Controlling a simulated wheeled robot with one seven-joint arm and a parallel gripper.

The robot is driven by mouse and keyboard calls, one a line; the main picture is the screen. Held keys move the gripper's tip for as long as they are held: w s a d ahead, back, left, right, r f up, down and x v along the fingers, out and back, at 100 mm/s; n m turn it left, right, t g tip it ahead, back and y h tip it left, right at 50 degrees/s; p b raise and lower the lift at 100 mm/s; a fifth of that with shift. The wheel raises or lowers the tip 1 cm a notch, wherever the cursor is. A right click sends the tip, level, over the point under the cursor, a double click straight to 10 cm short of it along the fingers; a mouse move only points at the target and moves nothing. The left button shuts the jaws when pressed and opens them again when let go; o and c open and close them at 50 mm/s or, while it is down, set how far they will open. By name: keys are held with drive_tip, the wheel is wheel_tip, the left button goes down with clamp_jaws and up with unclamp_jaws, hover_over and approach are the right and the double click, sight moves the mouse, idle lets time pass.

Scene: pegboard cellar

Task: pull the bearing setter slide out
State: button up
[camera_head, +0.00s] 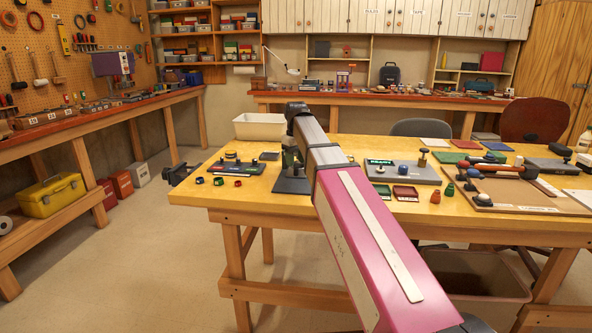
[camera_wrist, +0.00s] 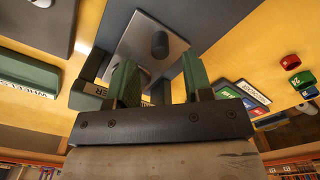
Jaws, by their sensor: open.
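In the wrist view, a light grey metal plate (camera_wrist: 140,45) with a dark round knob (camera_wrist: 159,45) lies over a dark grey base (camera_wrist: 212,50). A label (camera_wrist: 97,90) beside it is partly hidden; its visible letters end in "ER". This looks like the bearing setter and its slide. My gripper (camera_wrist: 160,66) is open, its two green-padded fingers spread, with the knob showing beyond the gap between them. I cannot tell whether they touch anything. In the head view the dark base (camera_head: 292,186) stands on the yellow table, partly hidden by my arm.
A grey unit with a green display (camera_head: 402,173) stands to the right on the table (camera_head: 330,213). A white bin (camera_head: 258,127) stands behind. Boards and tools fill the right side.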

sight(296, 169)
drive_tip(key=shift+f, duration=2.05)
clamp_jaws()
